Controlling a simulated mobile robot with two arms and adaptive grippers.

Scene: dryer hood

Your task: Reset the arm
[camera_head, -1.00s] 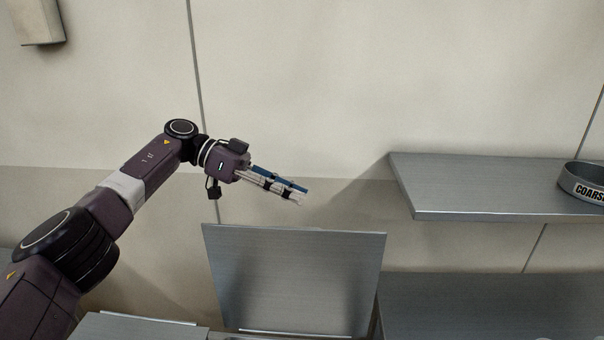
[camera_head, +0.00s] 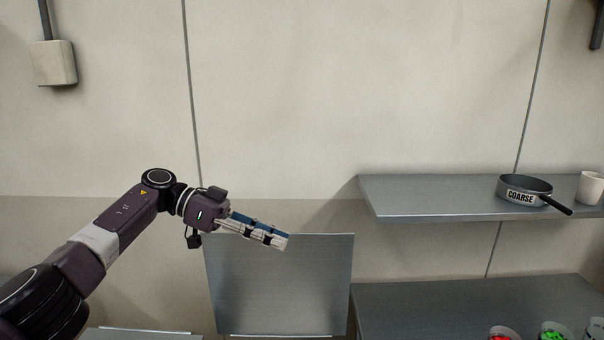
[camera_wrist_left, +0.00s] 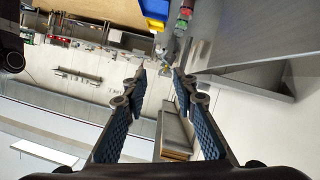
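My left arm comes in from the left in the head view. Its gripper (camera_head: 284,240) points to the right and slightly down, in front of the wall and at the top of an upright metal panel (camera_head: 280,290). How far it is from the panel is hard to tell. In the left wrist view the two blue-padded fingers (camera_wrist_left: 161,75) stand apart with nothing between them, so the gripper is open and empty. My right gripper is out of view.
A metal shelf (camera_head: 440,202) on the right holds a dark pan labelled COARSE (camera_head: 521,196) and a white cup (camera_head: 590,188). Below it is a metal counter (camera_head: 450,308) with containers of red (camera_head: 502,335) and green (camera_head: 553,333) contents. The wall space above my arm is clear.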

